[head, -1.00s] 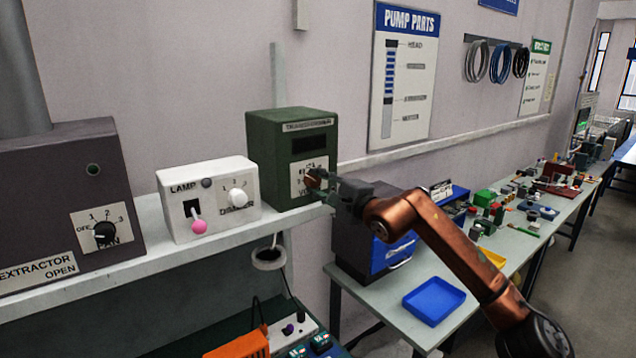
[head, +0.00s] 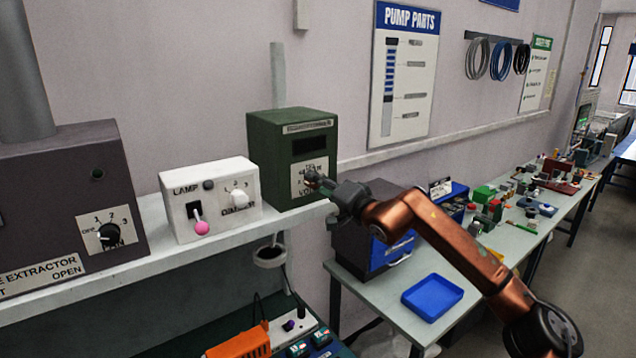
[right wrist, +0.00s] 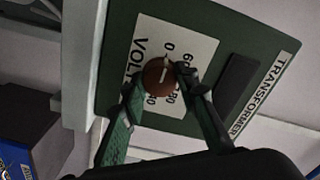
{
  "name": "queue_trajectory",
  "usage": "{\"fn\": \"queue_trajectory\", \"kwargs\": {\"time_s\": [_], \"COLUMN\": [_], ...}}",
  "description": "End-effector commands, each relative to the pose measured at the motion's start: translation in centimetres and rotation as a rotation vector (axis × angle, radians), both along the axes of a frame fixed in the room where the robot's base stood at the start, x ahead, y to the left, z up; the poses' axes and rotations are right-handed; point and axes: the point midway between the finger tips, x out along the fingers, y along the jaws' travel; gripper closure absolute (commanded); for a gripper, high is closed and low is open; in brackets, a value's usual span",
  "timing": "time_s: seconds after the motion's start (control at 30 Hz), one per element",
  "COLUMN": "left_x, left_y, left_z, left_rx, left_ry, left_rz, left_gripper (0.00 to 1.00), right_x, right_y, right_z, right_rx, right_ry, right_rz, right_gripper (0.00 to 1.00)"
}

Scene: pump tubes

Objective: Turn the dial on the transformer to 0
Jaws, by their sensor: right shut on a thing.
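The dark green transformer (head: 262,150) stands at the right end of the white shelf. Its round brown dial sits on a pale plate, and its display window is dark. My right gripper (head: 312,180) reaches the dial from the right and mostly hides it in the head view. In the right wrist view, the gripper's two fingers (right wrist: 158,84) are shut on the brown dial (right wrist: 156,75), one on each side. A pale line on the dial points roughly toward the printed 0; exact alignment is hard to tell. My left gripper is not in view.
The white lamp box (head: 222,177) with a pink-tipped lever stands left of the transformer. The dark extractor box (head: 50,190) is farther left. Below right, a grey table holds a blue tray (head: 432,298) and a dark cabinet. A wall is close behind.

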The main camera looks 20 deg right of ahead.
Motion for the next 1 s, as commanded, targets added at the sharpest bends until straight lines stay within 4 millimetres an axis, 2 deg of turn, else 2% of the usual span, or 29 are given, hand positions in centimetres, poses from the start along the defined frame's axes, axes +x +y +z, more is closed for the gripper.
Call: {"fn": "queue_trajectory", "kwargs": {"time_s": [0.6, 0.63, 0.87, 1.0], "left_x": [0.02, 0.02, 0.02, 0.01], "left_y": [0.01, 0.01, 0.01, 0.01], "left_z": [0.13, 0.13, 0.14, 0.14], "left_rx": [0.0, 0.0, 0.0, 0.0], "left_ry": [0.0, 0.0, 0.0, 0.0], "left_rz": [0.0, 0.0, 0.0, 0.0], "left_gripper": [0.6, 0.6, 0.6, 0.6], "right_x": [0.04, 0.04, 0.03, 0.02], "right_y": [-0.03, -0.03, 0.01, 0.03], "right_z": [-0.28, -0.29, -0.17, -0.11], "right_rx": [-0.039, -0.039, -0.037, -0.036], "right_ry": [-0.009, -0.009, -0.011, -0.012], "right_rz": [-0.001, -0.001, 0.0, 0.0], "right_gripper": [0.96, 0.7, 0.54, 0.54]}}
